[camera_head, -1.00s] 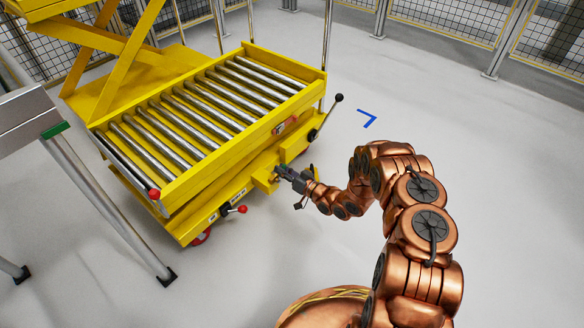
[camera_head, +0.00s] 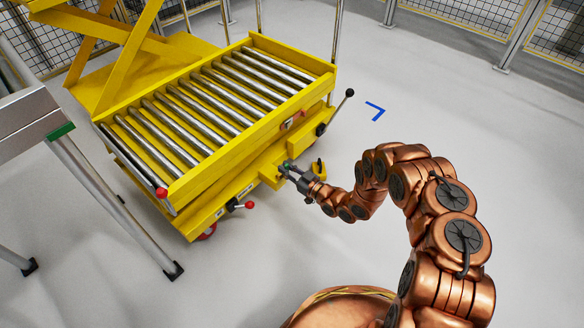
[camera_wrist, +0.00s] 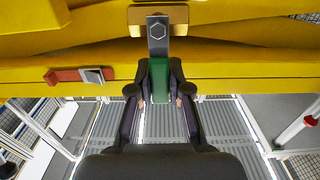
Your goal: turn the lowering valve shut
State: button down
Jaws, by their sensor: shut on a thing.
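The lowering valve's lever is a flat grey bar with a hexagon bolt head (camera_wrist: 158,31) and a green grip (camera_wrist: 159,80). In the wrist view the bar comes out of a yellow block on the cart and points down the picture. My gripper (camera_wrist: 160,88) is shut on the green grip, one finger on each side. In the head view my gripper (camera_head: 287,171) is at the cart's near side, by a small yellow bracket; a little green shows at its tip. The valve body is mostly hidden there.
The yellow roller-top lift cart (camera_head: 225,177) stands beside my arm. A red-knobbed lever (camera_head: 248,205) and a black-knobbed lever (camera_head: 349,93) stick out from it. A grey-legged table (camera_head: 120,195) is at left. The floor to the right is clear.

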jog(key=shift+a, duration=0.1)
jog(key=c, duration=1.1)
grip_release()
jog(key=shift+v, duration=6.05)
